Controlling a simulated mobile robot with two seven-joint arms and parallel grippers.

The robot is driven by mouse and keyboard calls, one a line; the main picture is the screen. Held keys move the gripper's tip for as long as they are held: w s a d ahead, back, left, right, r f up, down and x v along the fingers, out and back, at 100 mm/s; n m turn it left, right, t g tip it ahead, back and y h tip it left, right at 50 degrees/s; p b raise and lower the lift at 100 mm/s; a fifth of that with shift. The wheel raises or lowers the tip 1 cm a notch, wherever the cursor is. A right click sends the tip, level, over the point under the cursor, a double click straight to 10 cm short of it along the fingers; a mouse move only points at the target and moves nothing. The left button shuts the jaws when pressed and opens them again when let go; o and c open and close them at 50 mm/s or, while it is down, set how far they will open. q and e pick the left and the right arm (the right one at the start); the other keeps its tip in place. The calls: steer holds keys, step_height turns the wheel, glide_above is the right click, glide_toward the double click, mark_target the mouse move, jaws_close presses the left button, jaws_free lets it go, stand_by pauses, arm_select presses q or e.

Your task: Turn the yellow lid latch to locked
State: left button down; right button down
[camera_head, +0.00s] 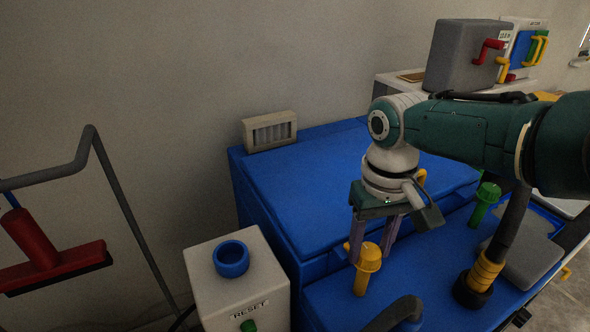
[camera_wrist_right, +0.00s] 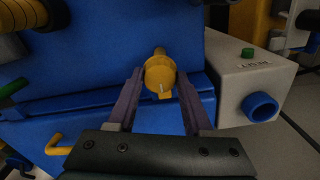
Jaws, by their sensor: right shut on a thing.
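The yellow lid latch (camera_head: 361,281) is a round knob on a stem at the front edge of the blue lid (camera_head: 315,215). In the right wrist view the latch (camera_wrist_right: 159,72) sits between the fingertips, with a pale line on its face. My right gripper (camera_head: 374,245) comes down from above, with its two purple fingers on either side of the latch and shut on it. In the right wrist view the gripper (camera_wrist_right: 160,82) fills the lower middle. The fingers hide part of the latch in the head view. My left gripper is not in view.
A white box (camera_head: 232,275) with a blue ring and a green RESET button stands left of the blue machine. A green knob (camera_head: 485,203) and a black hose with a yellow collar (camera_head: 486,268) are to the right. A red squeegee (camera_head: 38,247) hangs at the left.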

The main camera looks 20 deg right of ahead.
steer(key=shift+c, duration=1.5)
jaws_free()
step_height(320, 180, up, 10)
steer(key=p, duration=0.4)
